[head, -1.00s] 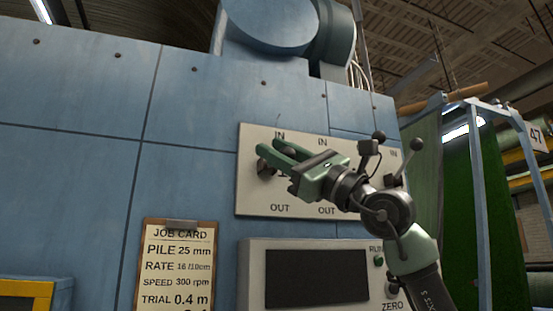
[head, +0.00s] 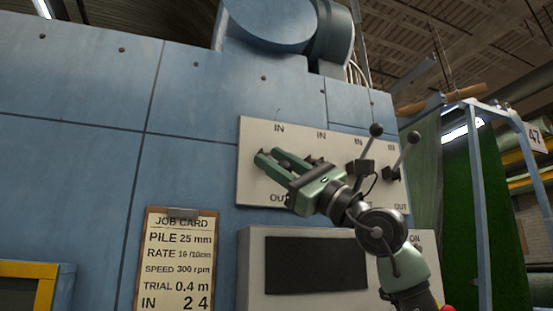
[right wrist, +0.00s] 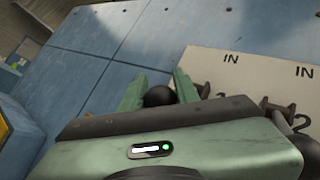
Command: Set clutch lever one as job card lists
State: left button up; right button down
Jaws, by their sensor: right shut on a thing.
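The pale clutch panel (head: 250,188) on the blue machine has IN labels above and OUT labels below. My right gripper (head: 269,156) is at the leftmost lever, below its first IN label. In the right wrist view its fingers (right wrist: 158,92) are shut around that lever's black knob (right wrist: 159,96). The rest of this lever is mostly hidden. The job card (head: 180,258) shows "IN 2 4" at its bottom visible line. My left gripper is not in view.
Two other levers with black knobs, third (head: 376,130) and fourth (head: 413,137), stick up and outward close to my right wrist. The second lever is mostly hidden behind my gripper. A control box with a dark screen (head: 315,264) is below the panel.

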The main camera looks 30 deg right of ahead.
jog(key=shift+w+a+f, duration=0.15)
jog(key=shift+w+f, duration=0.2)
jog(key=c, duration=1.1)
grip_release()
jog(key=shift+o, duration=0.2)
jog(key=shift+w, duration=0.15)
jog(key=shift+r, duration=0.1)
jog(key=b+v, duration=0.3)
jog(key=v, duration=0.5)
